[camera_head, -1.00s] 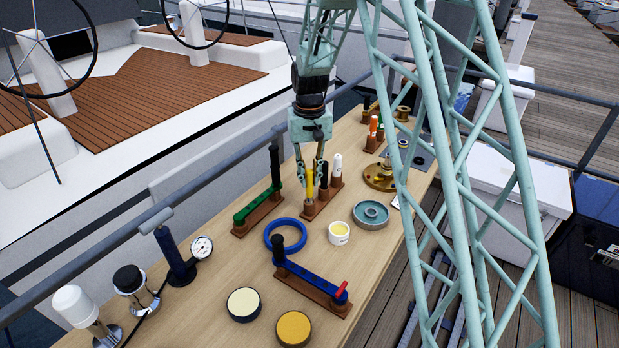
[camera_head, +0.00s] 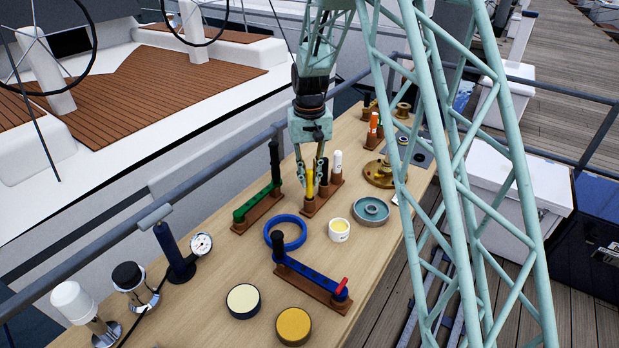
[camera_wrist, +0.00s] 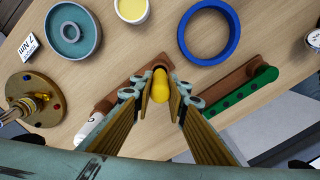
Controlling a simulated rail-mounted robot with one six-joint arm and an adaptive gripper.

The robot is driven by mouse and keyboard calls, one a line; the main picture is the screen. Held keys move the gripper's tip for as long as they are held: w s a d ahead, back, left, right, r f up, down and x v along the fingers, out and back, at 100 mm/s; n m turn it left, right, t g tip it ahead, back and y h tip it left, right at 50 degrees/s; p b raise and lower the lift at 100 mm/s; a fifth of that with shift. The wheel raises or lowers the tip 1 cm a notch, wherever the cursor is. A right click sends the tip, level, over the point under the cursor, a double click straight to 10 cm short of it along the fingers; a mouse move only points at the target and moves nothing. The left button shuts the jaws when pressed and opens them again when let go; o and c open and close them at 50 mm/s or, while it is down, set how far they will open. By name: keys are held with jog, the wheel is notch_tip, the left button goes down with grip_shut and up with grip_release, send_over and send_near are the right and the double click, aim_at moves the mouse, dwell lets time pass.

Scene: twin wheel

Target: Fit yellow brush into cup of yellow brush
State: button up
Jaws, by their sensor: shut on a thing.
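The yellow brush (camera_head: 310,184) stands upright at the near end of a brown wooden holder (camera_head: 309,209) on the table. Its rounded yellow top (camera_wrist: 160,86) shows between the fingers in the wrist view. My gripper (camera_head: 316,182) points down and is shut on the yellow brush. The brush's lower end is at the first cup of the holder; I cannot tell how deep it sits. A dark brush (camera_head: 323,176) and a white brush (camera_head: 337,164) stand in the same holder behind it.
A green bar on a wooden base (camera_head: 257,205) stands close left. A blue ring (camera_head: 285,233), a white pot (camera_head: 339,230) and a grey-green round dish (camera_head: 371,211) lie nearer. A brass flange (camera_head: 378,174) is to the right. Bare table lies between the ring and the pot.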

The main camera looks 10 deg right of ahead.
jog(key=shift+f, duration=0.4)
jog(key=o, duration=1)
jog(key=shift+r, duration=0.1)
notch_tip(320, 180, up, 10)
jog(key=shift+r, duration=0.9)
dwell(0.3)
